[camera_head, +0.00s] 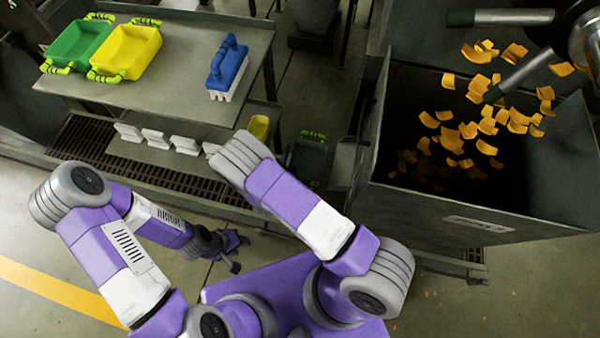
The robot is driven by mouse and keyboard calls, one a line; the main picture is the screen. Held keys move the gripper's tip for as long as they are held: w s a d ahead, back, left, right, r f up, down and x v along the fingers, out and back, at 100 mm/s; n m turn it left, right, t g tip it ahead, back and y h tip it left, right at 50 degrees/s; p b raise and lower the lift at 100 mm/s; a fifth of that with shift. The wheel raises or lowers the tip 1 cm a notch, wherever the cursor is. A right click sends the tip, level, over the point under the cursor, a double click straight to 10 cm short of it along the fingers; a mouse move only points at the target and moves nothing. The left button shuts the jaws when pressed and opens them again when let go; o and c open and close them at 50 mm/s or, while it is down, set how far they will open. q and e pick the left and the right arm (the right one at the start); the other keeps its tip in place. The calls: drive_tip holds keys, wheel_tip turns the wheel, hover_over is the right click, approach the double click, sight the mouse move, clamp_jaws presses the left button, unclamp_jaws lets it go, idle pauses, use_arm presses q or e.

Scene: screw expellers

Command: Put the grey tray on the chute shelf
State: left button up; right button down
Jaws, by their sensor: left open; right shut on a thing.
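The grey tray (308,160) is dark, with bright green handles at its far and near ends. It shows in the gap between the work table and the large grey bin, just beyond my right arm. What bears it is hidden. My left gripper (236,252) is dark and open, low in front of the grating, well to the left of and nearer than the tray. My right arm reaches up and left across the middle; its gripper is hidden, so its contact with the tray cannot be seen. A grey ledge (343,163) on the bin's left side may be the chute shelf.
A green tray (78,45), a yellow tray (127,50) and a blue brush (228,68) rest on the metal table (175,92). White blocks (156,138) and a yellow item (259,127) lie below it. Orange pieces fall into the large bin (470,215) at right.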

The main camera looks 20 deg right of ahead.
wheel_tip(320, 180, down, 10)
drive_tip(key=b, duration=0.3)
drive_tip(key=shift+s+b, duration=0.1)
drive_tip(key=shift+b, duration=0.25)
drive_tip(key=shift+r, duration=0.15)
drive_tip(key=c, duration=1.7)
unclamp_jaws()
drive_tip(key=o, duration=0.5)
drive_tip(key=shift+c, duration=0.2)
